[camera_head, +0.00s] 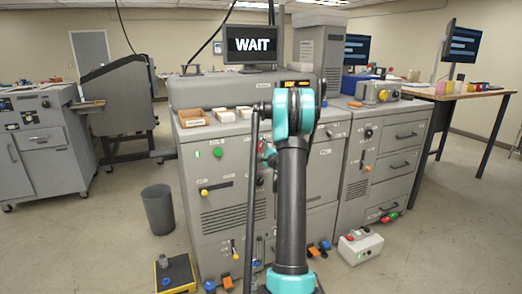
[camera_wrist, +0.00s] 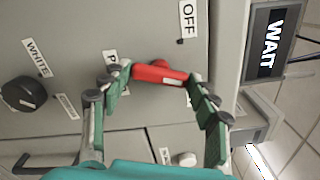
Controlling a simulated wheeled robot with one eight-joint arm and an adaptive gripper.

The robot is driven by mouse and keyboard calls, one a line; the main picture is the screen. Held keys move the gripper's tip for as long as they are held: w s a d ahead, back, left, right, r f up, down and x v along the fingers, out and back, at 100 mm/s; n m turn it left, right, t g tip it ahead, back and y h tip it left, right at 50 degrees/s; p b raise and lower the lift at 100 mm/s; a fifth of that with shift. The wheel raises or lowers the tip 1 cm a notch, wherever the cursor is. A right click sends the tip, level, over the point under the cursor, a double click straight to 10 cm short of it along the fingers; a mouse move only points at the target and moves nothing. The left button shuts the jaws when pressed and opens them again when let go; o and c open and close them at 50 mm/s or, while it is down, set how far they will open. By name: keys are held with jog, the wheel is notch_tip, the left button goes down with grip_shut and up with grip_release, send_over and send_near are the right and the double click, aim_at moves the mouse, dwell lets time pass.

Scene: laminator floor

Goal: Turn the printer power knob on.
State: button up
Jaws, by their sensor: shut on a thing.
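A red knob (camera_wrist: 160,73) sits on the grey front panel (camera_wrist: 155,25) of the printer in the wrist view. My gripper (camera_wrist: 157,83) has its two green-padded fingers on either side of the knob, shut on its ends. The word OFF (camera_wrist: 188,20) is printed on the panel above and right of the knob. A label starting with P (camera_wrist: 110,60) is partly covered by the left finger. In the head view my arm stands in front of the printer (camera_head: 220,170) and hides the knob and most of the gripper.
A black knob (camera_wrist: 22,93) labelled WHITE and a whitish knob (camera_wrist: 187,159) are nearby. A monitor (camera_head: 250,45) reads WAIT. A bin (camera_head: 158,209), a yellow-edged pedal (camera_head: 175,273) and a grey control box (camera_head: 360,247) stand on the floor around the printer.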

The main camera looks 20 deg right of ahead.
jog(key=shift+m, duration=2.3)
jog(key=o, duration=1.2)
jog(key=shift+c, duration=0.2)
jog(key=shift+s, duration=0.1)
jog(key=s, duration=1.1)
jog(key=shift+s+d, duration=0.25)
jog(key=shift+s, duration=0.15)
jog(key=shift+a, duration=0.1)
